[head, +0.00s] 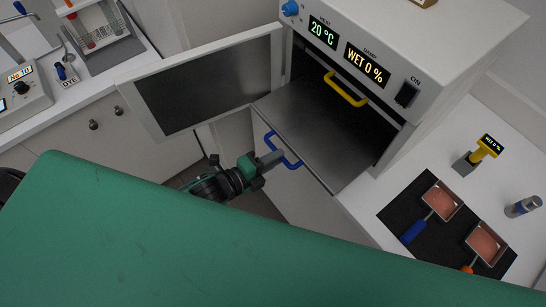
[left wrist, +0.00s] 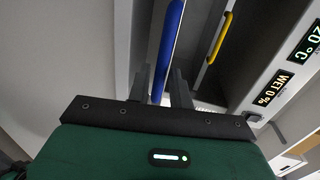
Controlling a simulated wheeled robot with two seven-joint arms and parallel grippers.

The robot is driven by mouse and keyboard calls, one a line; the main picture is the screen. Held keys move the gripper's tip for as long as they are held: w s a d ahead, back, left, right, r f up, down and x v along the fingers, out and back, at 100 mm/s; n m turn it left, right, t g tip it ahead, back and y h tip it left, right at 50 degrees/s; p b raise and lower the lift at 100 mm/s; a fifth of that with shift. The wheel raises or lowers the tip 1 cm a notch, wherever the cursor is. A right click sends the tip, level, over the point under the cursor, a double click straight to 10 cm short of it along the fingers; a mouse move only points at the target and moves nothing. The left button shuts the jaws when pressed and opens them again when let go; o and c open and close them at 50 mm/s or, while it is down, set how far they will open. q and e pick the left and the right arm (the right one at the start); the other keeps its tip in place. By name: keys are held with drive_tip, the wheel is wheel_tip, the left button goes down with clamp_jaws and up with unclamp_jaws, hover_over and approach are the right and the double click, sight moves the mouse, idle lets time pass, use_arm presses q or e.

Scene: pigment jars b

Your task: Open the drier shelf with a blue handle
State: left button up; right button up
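The drier (head: 440,50) stands with its door (head: 205,85) swung open to the left. Its lower shelf (head: 330,130), a bare grey plate, shows in the opening and appears to stick out past the drier's front. A blue handle (head: 292,162) is at that shelf's front edge. My left gripper (head: 272,158) is at the blue handle. A yellow handle (head: 345,90) is higher up, inside the opening. My right gripper is not in view.
A green table (head: 150,230) fills the foreground. On the right counter, a black mat (head: 420,195) holds two pans of pink material, with a small yellow-topped meter (head: 485,150) nearby. The left counter carries a rack (head: 100,35) and a device (head: 20,90).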

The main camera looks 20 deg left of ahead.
use_arm(q)
drive_tip(key=b+v, duration=0.4)
drive_tip(key=v, duration=1)
drive_tip(key=shift+w, duration=0.1)
idle(0.6)
